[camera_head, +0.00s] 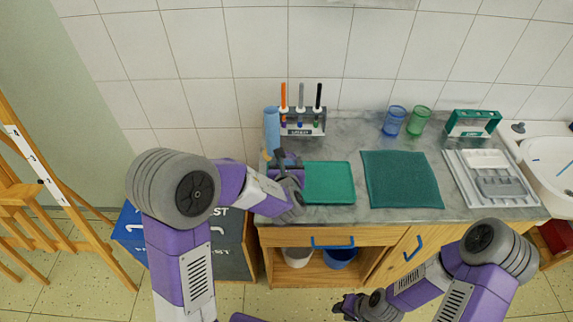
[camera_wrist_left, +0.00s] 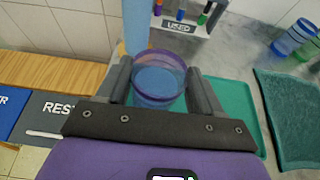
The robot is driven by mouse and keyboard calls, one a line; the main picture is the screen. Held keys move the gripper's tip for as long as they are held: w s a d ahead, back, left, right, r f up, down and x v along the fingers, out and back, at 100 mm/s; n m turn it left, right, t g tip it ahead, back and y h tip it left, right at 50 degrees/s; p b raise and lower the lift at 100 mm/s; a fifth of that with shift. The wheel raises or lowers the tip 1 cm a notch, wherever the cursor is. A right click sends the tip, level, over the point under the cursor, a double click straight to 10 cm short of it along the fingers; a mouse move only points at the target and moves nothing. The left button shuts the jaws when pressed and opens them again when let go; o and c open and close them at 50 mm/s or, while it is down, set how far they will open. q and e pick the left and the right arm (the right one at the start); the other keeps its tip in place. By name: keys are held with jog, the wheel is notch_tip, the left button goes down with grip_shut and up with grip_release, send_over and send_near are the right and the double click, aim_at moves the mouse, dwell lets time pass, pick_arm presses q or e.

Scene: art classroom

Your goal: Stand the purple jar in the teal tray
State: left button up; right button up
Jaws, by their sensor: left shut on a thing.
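The purple jar (camera_wrist_left: 160,62) is a see-through cup with a purple rim, upright between the two fingers of my left gripper (camera_wrist_left: 162,88) in the left wrist view. My left gripper (camera_head: 284,165) is shut on it at the left end of the teal tray (camera_head: 330,183), and mostly hides the jar in the head view. The tray is flat and empty where it shows; its right part also shows in the left wrist view (camera_wrist_left: 240,105). I cannot tell how high the jar's base is. My right gripper (camera_head: 347,307) is low in front of the counter, its fingers unclear.
A light blue cylinder (camera_head: 271,128) and a marker rack (camera_head: 303,122) stand behind the tray. A dark green mat (camera_head: 400,180) lies to its right. Blue (camera_head: 394,121) and green (camera_head: 419,121) cups, a cutlery tray (camera_head: 490,178) and a sink (camera_head: 552,172) are further right.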

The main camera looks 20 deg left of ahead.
pick_arm(q)
jog(key=o, duration=1.3)
jog(key=shift+o, duration=0.2)
jog(key=shift+r, duration=0.1)
jog(key=v, duration=1.2)
jog(key=shift+p, duration=0.3)
